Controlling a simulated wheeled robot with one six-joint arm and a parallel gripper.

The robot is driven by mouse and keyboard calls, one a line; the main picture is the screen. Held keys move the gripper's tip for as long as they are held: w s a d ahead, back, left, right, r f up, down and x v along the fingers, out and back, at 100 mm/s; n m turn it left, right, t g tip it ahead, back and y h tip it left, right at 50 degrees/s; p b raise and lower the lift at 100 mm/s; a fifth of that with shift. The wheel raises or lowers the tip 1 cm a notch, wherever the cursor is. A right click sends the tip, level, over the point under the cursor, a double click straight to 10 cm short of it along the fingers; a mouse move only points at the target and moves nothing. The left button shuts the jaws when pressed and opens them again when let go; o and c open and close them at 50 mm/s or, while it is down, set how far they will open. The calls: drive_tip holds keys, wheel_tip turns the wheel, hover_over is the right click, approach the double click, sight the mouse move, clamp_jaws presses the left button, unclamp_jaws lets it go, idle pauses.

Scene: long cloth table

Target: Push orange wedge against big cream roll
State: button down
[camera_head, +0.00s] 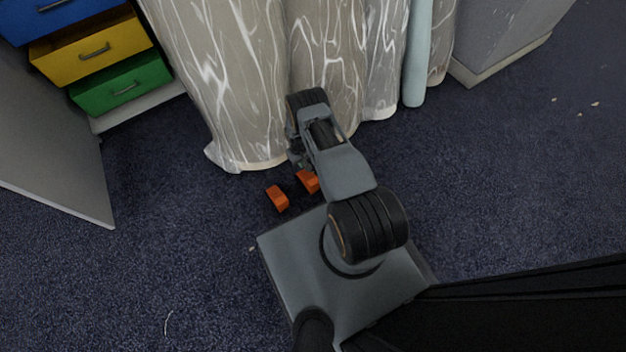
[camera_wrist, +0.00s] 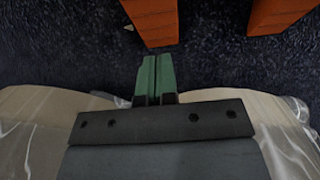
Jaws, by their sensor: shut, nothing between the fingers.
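Two orange pieces lie on the dark blue carpet: one orange piece (camera_head: 277,198) at left and another orange piece (camera_head: 307,181) beside it, partly hidden by my arm. I cannot tell which is the wedge. In the wrist view, one orange piece (camera_wrist: 153,20) is just beyond the fingertips, and the other orange piece (camera_wrist: 278,14) is at the upper right. Both are cut off by the frame edge. My gripper (camera_wrist: 158,65) has its green fingers together with nothing between them, apart from both pieces. I cannot make out a big cream roll in either view.
A marbled grey-beige cloth (camera_head: 240,80) hangs to the floor behind my arm. A pale blue cylinder (camera_head: 417,55) stands against it. Open yellow drawer (camera_head: 92,52) and green drawer (camera_head: 122,85) are at upper left, a grey panel (camera_head: 50,150) below. Carpet at right is mostly clear.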

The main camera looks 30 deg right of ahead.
sight(314, 183)
drive_tip(key=s, duration=0.6)
drive_tip(key=s+d, duration=0.1)
drive_tip(key=s, duration=0.2)
drive_tip(key=shift+s+f+b, duration=0.15)
drive_tip(key=shift+f+b, duration=0.2)
drive_tip(key=shift+f, duration=0.05)
drive_tip(key=shift+f+b, duration=0.35)
drive_tip(key=shift+b, duration=0.1)
drive_tip(key=shift+f, duration=0.1)
